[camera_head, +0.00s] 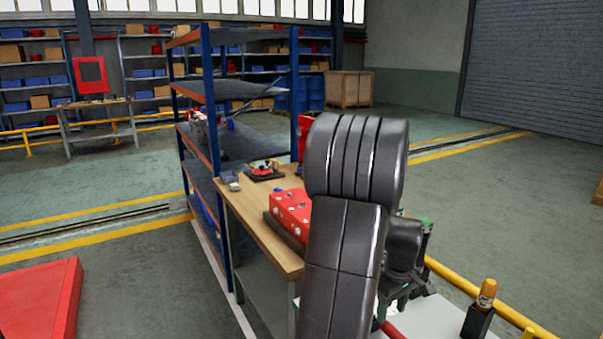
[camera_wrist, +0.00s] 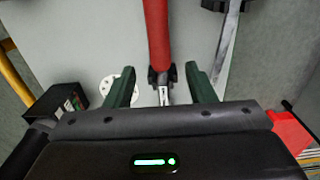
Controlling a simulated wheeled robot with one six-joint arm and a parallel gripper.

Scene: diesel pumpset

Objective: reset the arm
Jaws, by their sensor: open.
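My gripper (camera_wrist: 163,90) shows in the wrist view with its two dark green fingers spread apart. A red cylindrical part (camera_wrist: 157,35) with a dark and metallic lower end lies between and beyond the fingers, over a pale surface (camera_wrist: 95,50). I cannot tell whether the fingers touch it. In the head view my dark arm rises in the foreground and hides much of the workbench's right side. The gripper's fingertips cannot be made out clearly there.
A wooden workbench (camera_head: 262,235) carries a red block (camera_head: 291,208). Blue-framed shelving (camera_head: 208,95) stands behind it. A yellow rail (camera_head: 470,285) and a black holder with an orange-topped item (camera_head: 487,294) are at the lower right. A red box (camera_head: 40,300) is lower left. Open floor lies at left.

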